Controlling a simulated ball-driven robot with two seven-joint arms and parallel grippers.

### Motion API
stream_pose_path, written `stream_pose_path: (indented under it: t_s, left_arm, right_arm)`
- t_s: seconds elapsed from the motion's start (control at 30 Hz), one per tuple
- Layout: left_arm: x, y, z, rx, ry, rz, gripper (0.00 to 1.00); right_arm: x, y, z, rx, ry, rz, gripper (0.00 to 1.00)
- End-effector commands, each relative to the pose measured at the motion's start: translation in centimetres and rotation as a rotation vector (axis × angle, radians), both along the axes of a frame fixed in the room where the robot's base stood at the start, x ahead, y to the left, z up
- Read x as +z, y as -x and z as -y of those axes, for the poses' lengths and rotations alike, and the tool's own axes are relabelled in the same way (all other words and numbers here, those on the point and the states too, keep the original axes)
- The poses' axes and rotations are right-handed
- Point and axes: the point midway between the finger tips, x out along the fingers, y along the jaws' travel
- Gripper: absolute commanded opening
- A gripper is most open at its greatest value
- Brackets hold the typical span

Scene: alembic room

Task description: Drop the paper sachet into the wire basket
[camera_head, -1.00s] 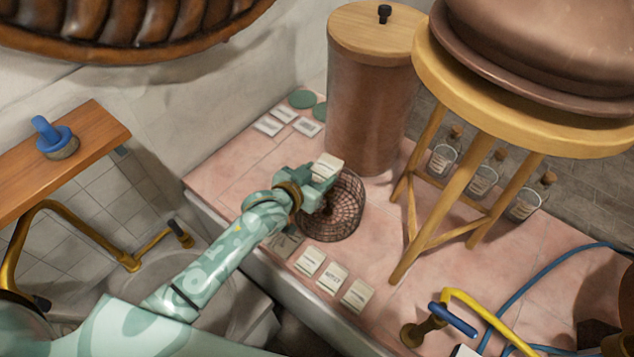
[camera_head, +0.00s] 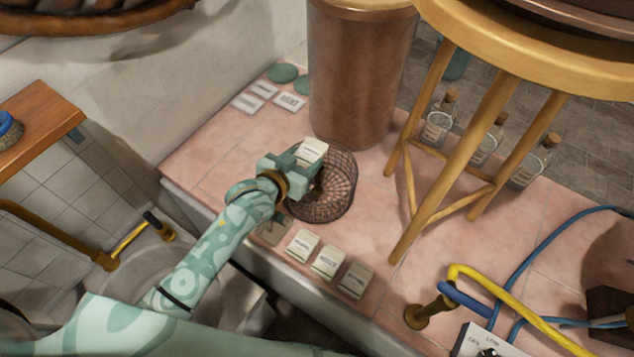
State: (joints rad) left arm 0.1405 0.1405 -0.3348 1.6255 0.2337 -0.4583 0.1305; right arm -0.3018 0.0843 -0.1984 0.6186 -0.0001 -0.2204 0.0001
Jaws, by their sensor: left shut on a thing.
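The paper sachet (camera_head: 313,150) is a small cream packet with a label. My left gripper (camera_head: 302,162) is shut on it and holds it above the left rear part of the wire basket. The wire basket (camera_head: 333,189) is a round, dark mesh bowl standing on the pink tiled counter. My gripper hides its left side, and I cannot tell how high the sachet is above the rim. My right gripper is not in view.
Several cream packets (camera_head: 327,262) lie in front of the basket. A copper drum (camera_head: 361,85) stands close behind it. A wooden stool (camera_head: 463,155) stands to the right, with corked bottles (camera_head: 440,121) behind. Flat cards (camera_head: 290,102) lie back left.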

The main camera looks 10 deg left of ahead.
Motion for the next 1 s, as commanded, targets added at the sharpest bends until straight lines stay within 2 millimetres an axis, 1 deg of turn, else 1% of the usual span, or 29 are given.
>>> stream_pose_path:
  t_s: [0.13, 0.17, 0.2, 0.23, 0.53, 0.67, 0.77, 1.0]
  left_arm:
    - [0.1, 0.0, 0.0, 0.000, 0.000, 0.001, 0.31]
    - [0.1, 0.0, 0.0, 0.000, 0.000, 0.001, 0.60]
    - [0.1, 0.0, 0.0, 0.000, 0.000, 0.000, 0.71]
    - [0.1, 0.0, 0.0, 0.000, 0.000, 0.000, 0.77]
    - [0.2, 0.1, -0.1, 0.000, 0.000, 0.000, 0.77]
    - [0.9, 1.3, -0.5, 0.001, -0.001, 0.000, 0.77]
    - [1.9, 3.2, -1.1, 0.000, -0.002, 0.001, 0.77]
    - [4.5, 9.1, -3.1, -0.001, -0.002, 0.000, 0.77]
  right_arm:
    - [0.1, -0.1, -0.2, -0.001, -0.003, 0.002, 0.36]
    - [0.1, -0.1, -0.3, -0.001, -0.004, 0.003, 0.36]
    - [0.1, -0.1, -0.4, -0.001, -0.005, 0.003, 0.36]
    - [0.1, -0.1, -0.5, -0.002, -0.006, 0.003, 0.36]
    - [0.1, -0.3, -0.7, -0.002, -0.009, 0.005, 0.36]
    - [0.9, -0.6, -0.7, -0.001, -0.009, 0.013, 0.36]
    - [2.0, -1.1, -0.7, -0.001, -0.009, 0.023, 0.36]
    - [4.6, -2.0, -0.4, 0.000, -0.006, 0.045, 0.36]
